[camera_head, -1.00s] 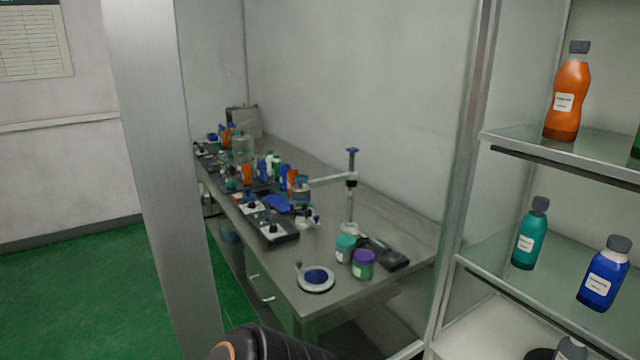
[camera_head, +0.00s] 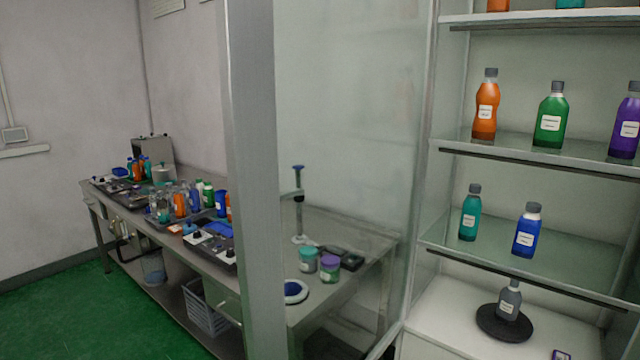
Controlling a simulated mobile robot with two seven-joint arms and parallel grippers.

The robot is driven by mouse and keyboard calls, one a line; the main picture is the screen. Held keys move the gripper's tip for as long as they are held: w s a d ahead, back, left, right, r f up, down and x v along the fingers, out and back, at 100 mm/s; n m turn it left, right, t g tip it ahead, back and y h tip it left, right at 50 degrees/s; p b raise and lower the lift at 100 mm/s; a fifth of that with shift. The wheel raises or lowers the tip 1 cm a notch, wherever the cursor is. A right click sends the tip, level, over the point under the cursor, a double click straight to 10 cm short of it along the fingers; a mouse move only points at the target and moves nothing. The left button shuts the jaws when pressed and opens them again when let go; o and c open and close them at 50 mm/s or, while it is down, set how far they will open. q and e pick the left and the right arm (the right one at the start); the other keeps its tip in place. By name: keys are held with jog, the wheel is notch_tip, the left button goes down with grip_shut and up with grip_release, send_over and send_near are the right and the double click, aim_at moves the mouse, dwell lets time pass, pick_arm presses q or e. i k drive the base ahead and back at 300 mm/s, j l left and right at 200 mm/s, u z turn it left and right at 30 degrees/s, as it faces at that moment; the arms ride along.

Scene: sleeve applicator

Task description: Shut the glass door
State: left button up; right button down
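The glass door (camera_head: 350,130) stands open at the left side of the shelf cabinet (camera_head: 445,195). Its grey metal frame edge (camera_head: 257,180) is the free side, nearest to me. The lab bench shows through the pane. The cabinet front is uncovered, with bottles on its shelves in plain view. Neither of my grippers shows in the head view.
A long lab bench (camera_head: 185,255) with bottles and instruments runs along the wall behind the door. An orange bottle (camera_head: 485,105), a green bottle (camera_head: 550,115) and others stand on the glass shelves. Green floor (camera_head: 60,310) is clear at the lower left.

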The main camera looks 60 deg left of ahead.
aim_at(245, 31)
jog(key=k+j, duration=0.2)
jog(key=j, duration=0.2)
jog(key=k+j, duration=0.25)
jog(key=j, duration=0.6)
jog(key=i+j+u, duration=0.1)
jog(key=j, duration=0.35)
jog(key=i+j, duration=0.15)
jog(key=j, duration=0.2)
jog(key=i+j, duration=0.15)
jog(key=j, duration=0.2)
jog(key=z, duration=0.35)
jog(key=k+j+z, duration=0.1)
jog(key=j+z, duration=0.3)
jog(key=k+j+z, duration=0.2)
jog(key=z, duration=0.2)
jog(key=j, duration=0.1)
